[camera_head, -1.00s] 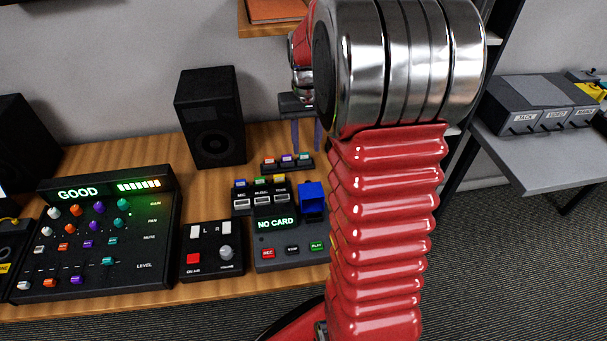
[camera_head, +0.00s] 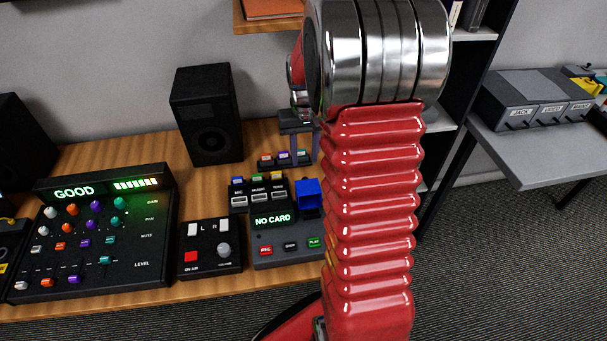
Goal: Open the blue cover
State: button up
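The blue cover (camera_head: 308,193) is at the right back of the dark recorder box (camera_head: 290,247), whose green screen reads NO CARD. My red arm stands just to its right and hides the right side of the recorder. I cannot tell from this angle whether the cover is shut or partly raised. My gripper (camera_head: 303,158) points down behind and above the cover, apart from it in the picture. Its two purplish fingers are spread with a gap between them and nothing visible in it. The arm partly hides the gripper's right side.
Small coloured-top items (camera_head: 284,159) stand behind the recorder, and a row of labelled slots (camera_head: 257,193) is at its back left. A black speaker (camera_head: 207,115), a mixer (camera_head: 92,240) and an L/R control box (camera_head: 210,250) stand to the left. A grey side table (camera_head: 545,150) is at right.

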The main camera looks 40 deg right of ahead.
aim_at(304, 178)
notch_tip(304, 178, down, 8)
jog(key=shift+f, duration=0.1)
dwell(0.4)
grip_shut()
dwell(0.3)
